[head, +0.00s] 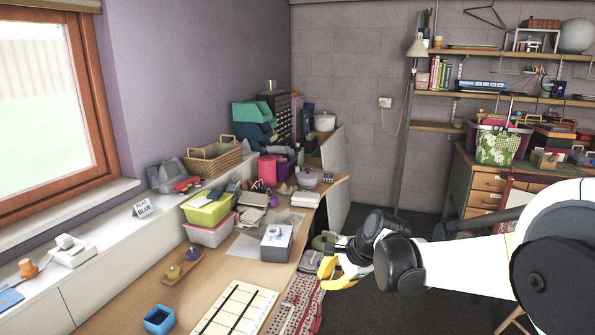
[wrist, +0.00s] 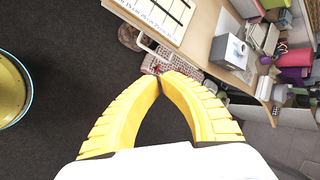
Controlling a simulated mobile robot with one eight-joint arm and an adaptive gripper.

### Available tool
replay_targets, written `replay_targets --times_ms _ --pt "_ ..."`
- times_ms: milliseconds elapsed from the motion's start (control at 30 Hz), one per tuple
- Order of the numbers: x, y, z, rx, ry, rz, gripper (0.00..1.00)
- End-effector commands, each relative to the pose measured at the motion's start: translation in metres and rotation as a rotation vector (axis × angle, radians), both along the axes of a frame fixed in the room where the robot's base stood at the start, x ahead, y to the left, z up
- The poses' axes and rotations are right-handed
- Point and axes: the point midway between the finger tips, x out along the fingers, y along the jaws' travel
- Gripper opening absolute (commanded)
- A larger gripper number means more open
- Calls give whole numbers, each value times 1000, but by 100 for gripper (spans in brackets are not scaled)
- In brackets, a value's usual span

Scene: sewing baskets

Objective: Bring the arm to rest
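My gripper (head: 326,270) is in the head view at the right end of the long desk, at the end of my white and black arm (head: 470,265), which reaches in from the right. In the wrist view the two yellow fingers of my gripper (wrist: 161,77) come together at the tips. The gap between them lower down shows only dark floor, and nothing is held. The gripper is in the air beside the desk edge; its exact height is hard to tell.
The desk (head: 205,278) carries a gridded sheet (head: 236,310), a white-grey box (head: 277,242), a blue box (head: 159,320) and stacked bins. A red patterned item (head: 298,305) is by its edge. Dark carpet (head: 385,310) is open. A round yellow thing (wrist: 10,90) is left in the wrist view.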

Motion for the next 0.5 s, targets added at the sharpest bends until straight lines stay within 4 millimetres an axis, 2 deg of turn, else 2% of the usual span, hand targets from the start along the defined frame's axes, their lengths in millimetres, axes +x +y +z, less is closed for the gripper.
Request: replay_targets --times_ms 33,100,200,333,500 --pt "-20 -8 16 -52 -38 46 0" --pt "-46 -20 35 -139 -97 125 0" --pt "-85 -37 56 -265 -172 240 0" --pt "-138 -59 72 -434 -258 396 0" --pt "-206 -85 76 -655 -345 607 0"
